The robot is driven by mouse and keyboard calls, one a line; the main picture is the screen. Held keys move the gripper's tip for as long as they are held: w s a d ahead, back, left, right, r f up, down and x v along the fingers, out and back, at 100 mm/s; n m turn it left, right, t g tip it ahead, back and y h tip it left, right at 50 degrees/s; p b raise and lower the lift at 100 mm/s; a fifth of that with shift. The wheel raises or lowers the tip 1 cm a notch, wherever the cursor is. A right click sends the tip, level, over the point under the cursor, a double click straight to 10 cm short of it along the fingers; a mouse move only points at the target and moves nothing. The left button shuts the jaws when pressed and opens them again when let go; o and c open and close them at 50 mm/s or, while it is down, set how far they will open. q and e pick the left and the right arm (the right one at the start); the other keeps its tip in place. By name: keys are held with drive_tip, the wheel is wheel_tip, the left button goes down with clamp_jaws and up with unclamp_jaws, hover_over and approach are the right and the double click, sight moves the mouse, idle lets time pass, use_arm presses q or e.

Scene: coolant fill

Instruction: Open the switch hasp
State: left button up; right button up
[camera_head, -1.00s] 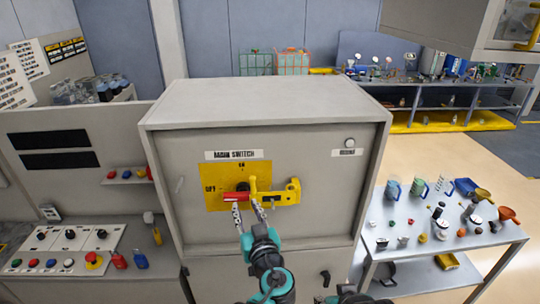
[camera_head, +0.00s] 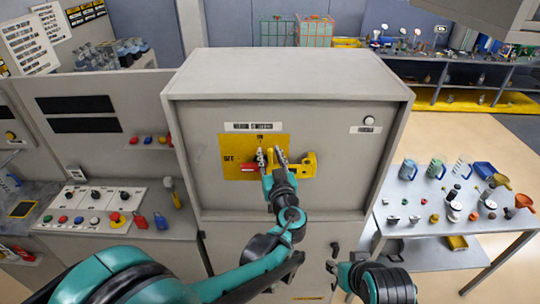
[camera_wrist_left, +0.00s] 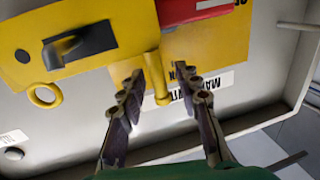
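The grey main switch cabinet (camera_head: 290,82) carries a yellow plate (camera_head: 232,146). A red switch handle (camera_head: 249,168) points left toward OFF and also shows in the left wrist view (camera_wrist_left: 190,8). The yellow hasp (camera_head: 308,163) lies to its right; in the wrist view it has a dark slotted part (camera_wrist_left: 95,40), a ring (camera_wrist_left: 44,96) and a short yellow post (camera_wrist_left: 157,82). My left gripper (camera_head: 271,156) is open in front of the plate. In the wrist view its fingertips (camera_wrist_left: 168,76) straddle the post, with a gap at the right finger. Contact is unclear. My right gripper (camera_head: 336,268) is low; its fingers are unclear.
A metal table (camera_head: 425,222) with mugs and small parts stands right. The cabinet rim frames the recessed panel.

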use_arm(q)
clamp_jaws()
drive_tip(key=shift+s, duration=0.1)
